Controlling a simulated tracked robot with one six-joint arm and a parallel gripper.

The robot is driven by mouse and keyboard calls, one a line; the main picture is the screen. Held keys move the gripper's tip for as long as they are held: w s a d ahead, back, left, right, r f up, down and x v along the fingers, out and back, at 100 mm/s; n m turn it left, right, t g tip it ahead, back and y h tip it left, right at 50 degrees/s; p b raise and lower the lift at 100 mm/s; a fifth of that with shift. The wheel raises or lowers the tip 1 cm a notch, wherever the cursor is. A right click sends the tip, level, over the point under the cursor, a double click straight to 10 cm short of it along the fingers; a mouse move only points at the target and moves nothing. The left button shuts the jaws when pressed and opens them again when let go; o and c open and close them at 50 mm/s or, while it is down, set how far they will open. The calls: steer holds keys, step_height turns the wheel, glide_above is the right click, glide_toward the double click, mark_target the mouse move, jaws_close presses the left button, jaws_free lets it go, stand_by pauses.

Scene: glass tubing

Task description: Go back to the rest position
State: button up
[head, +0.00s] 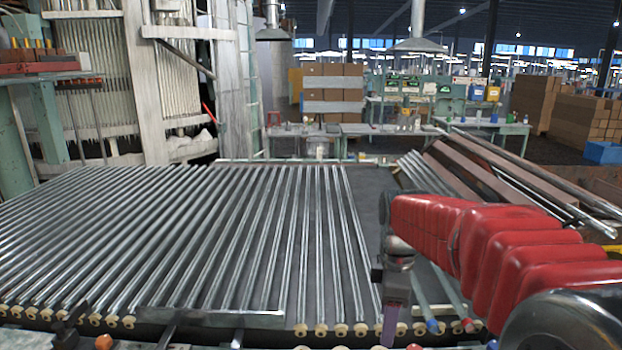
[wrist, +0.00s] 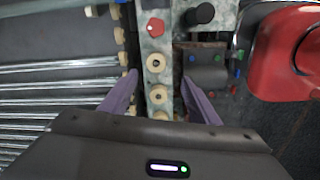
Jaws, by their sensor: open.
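My gripper (wrist: 160,98) shows in the wrist view with its two purple fingers spread apart and nothing between them. It is over a pale metal rail (wrist: 156,65) that carries cream rollers and a red knob (wrist: 155,27). In the head view my gripper (head: 391,325) points down at the front edge of the roller table, right of centre. The red-covered arm reaches in from the right. Glass tubes (head: 200,230) lie side by side on the table to the left of the gripper. Whether the fingers touch the rail cannot be told.
Cream rollers (head: 300,330) line the table's front edge. Two tubes with blue and red ends (head: 432,325) lie just right of the gripper. More tubes and beams (head: 480,175) are stacked at the right. A dark bare strip (head: 366,195) of table lies behind the gripper.

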steer(key=s+r+m+t, duration=0.2)
steer(key=s+m+t, duration=0.3)
steer(key=s+m, duration=1)
steer(key=shift+s+r+m, duration=0.2)
steer(key=shift+s+m, duration=0.1)
steer(key=shift+s, duration=2.6)
steer(key=shift+c, duration=0.2)
